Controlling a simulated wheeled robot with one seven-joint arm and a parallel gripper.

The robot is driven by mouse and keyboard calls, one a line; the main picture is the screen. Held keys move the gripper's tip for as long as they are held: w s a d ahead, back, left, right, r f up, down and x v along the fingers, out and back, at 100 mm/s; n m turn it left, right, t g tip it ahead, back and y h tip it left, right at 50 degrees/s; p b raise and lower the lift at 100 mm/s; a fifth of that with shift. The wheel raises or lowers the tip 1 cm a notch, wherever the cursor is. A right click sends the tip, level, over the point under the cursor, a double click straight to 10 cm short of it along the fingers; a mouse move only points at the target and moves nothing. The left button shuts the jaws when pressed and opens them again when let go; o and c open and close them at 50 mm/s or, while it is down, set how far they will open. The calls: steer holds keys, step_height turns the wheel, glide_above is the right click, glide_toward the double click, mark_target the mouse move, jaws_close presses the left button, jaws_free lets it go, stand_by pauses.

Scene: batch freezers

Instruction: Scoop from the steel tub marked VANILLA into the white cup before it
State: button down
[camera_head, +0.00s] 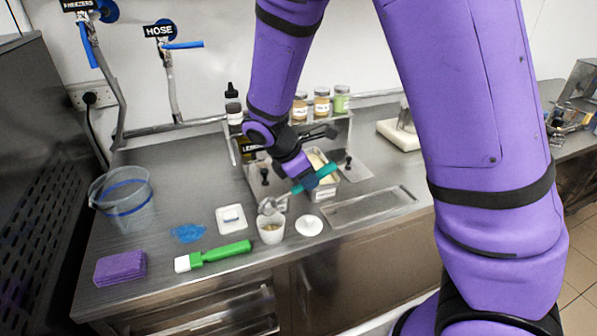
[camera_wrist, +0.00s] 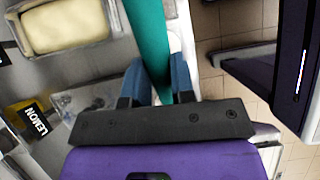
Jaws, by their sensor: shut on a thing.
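My gripper (camera_head: 312,180) is shut on the teal handle (camera_head: 328,170) of a metal scoop. The handle also shows between the blue fingertips in the wrist view (camera_wrist: 148,38). The scoop's steel bowl (camera_head: 268,205) hangs at the rear rim of the white cup (camera_head: 271,230); whether they touch, and what the bowl holds, I cannot tell. The cup stands upright at the counter's front, with something tan inside. A steel tub (camera_head: 326,194) with a small white label, too small to read, is right behind the gripper. Its pale cream filling (camera_wrist: 65,28) shows in the wrist view.
A white lid (camera_head: 309,225) lies right of the cup, a small white dish (camera_head: 231,219) left. A LEMON label (camera_wrist: 36,119) is near the tub.

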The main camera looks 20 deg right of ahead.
steer(key=shift+d+f+y, duration=0.45)
steer(key=shift+d+y, duration=0.05)
steer(key=shift+y, duration=0.65)
steer(key=shift+d+f+y, duration=0.4)
steer(key=shift+d+y, duration=0.1)
steer(key=shift+y, duration=0.65)
